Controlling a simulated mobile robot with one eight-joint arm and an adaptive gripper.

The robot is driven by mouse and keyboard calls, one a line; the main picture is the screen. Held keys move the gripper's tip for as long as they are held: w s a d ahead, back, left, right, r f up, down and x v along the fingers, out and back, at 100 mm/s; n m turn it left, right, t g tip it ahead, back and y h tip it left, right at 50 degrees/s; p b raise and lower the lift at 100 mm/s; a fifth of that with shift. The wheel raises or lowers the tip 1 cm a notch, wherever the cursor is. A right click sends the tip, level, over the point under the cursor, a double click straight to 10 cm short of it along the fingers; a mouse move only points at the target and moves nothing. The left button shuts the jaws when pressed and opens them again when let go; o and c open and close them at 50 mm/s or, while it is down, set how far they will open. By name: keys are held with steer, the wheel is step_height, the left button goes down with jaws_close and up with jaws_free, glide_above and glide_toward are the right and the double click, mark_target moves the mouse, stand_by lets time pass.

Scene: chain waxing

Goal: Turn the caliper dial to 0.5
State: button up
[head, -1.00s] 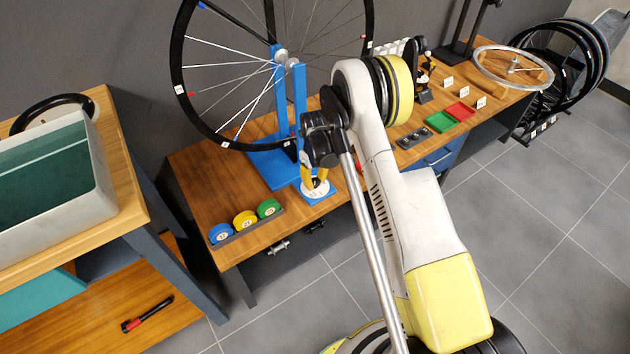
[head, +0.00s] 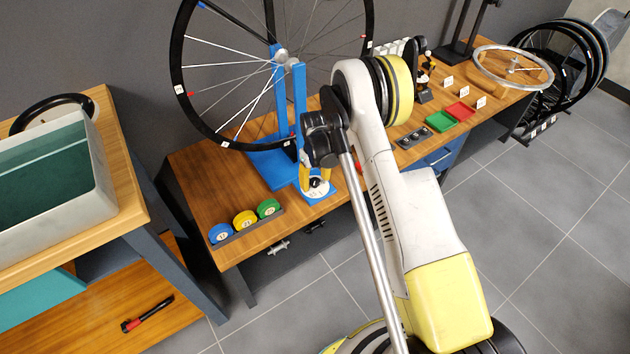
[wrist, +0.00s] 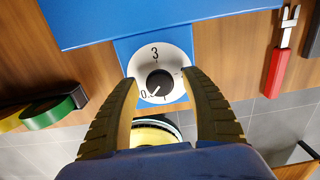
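The caliper dial (wrist: 180,58) is a white disc with a black knob (wrist: 160,83) at its centre, on a blue plate. I read "3" at the top and "0.5" at the lower left; other marks are partly unclear. The knob's white pointer line slants to the lower left, toward "0.5". My gripper (wrist: 158,78) is open, with one finger on each side of the knob, apart from it. In the head view, the dial (head: 319,192) lies below my gripper (head: 316,181), at the blue stand's foot.
The blue wheel stand (head: 280,165) holds a large wheel just behind. Blue, yellow and green rolls (head: 245,219) sit at the bench's left. A red-handled tool (wrist: 276,72) lies right of the dial in the wrist view. Small green and red trays (head: 440,122) stand farther right.

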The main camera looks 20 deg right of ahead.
mark_target(315, 181)
step_height(315, 181, up, 12)
stand_by(0.6)
stand_by(0.4)
